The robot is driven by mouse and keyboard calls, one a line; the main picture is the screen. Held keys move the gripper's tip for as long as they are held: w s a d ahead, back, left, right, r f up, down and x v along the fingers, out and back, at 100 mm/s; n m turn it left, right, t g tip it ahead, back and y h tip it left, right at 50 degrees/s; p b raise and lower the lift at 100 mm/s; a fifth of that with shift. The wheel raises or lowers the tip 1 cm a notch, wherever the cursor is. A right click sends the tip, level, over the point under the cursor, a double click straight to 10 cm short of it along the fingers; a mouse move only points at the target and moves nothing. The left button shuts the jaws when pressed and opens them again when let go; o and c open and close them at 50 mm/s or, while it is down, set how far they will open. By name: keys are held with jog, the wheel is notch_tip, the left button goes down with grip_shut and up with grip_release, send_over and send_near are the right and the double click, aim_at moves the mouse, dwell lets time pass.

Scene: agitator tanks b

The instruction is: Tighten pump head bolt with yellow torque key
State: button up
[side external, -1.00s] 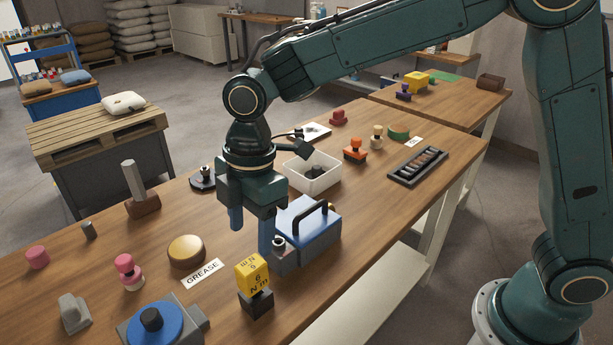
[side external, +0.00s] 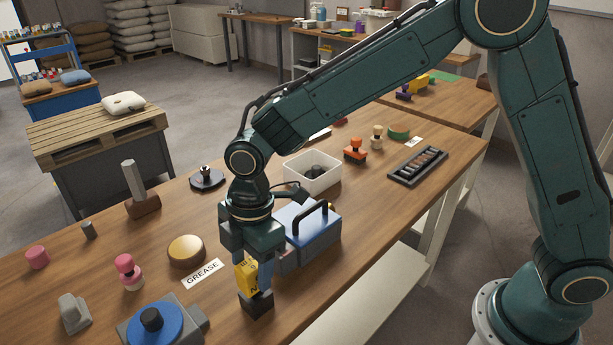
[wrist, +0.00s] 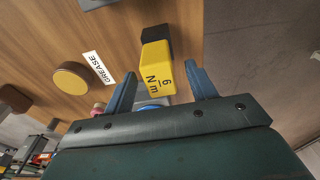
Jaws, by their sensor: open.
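The yellow torque key (side external: 246,277), marked 6 N m, stands upright in a small black holder (side external: 257,304) near the table's front edge. My gripper (side external: 254,280) is lowered over it with its blue fingers open, one on each side. In the wrist view the key (wrist: 158,75) lies between the fingertips of my gripper (wrist: 160,80), with gaps showing on both sides. A blue-lidded grey unit with a black handle (side external: 318,243) stands just behind my gripper, partly hidden by it. I cannot make out the pump head bolt for certain.
A blue round disc with a black knob (side external: 155,328) sits at the front left. A GREASE label (side external: 203,274) and a tan-topped round tin (side external: 186,251) lie left of my gripper. A white bin (side external: 318,178) and a slotted black tray (side external: 417,166) are farther back.

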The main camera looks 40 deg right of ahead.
jog(key=shift+a+f, duration=0.15)
jog(key=shift+f, duration=1.1)
jog(key=c, duration=1.2)
jog(key=shift+r, duration=0.2)
notch_tip(320, 180, up, 20)
jog(key=shift+f, duration=0.1)
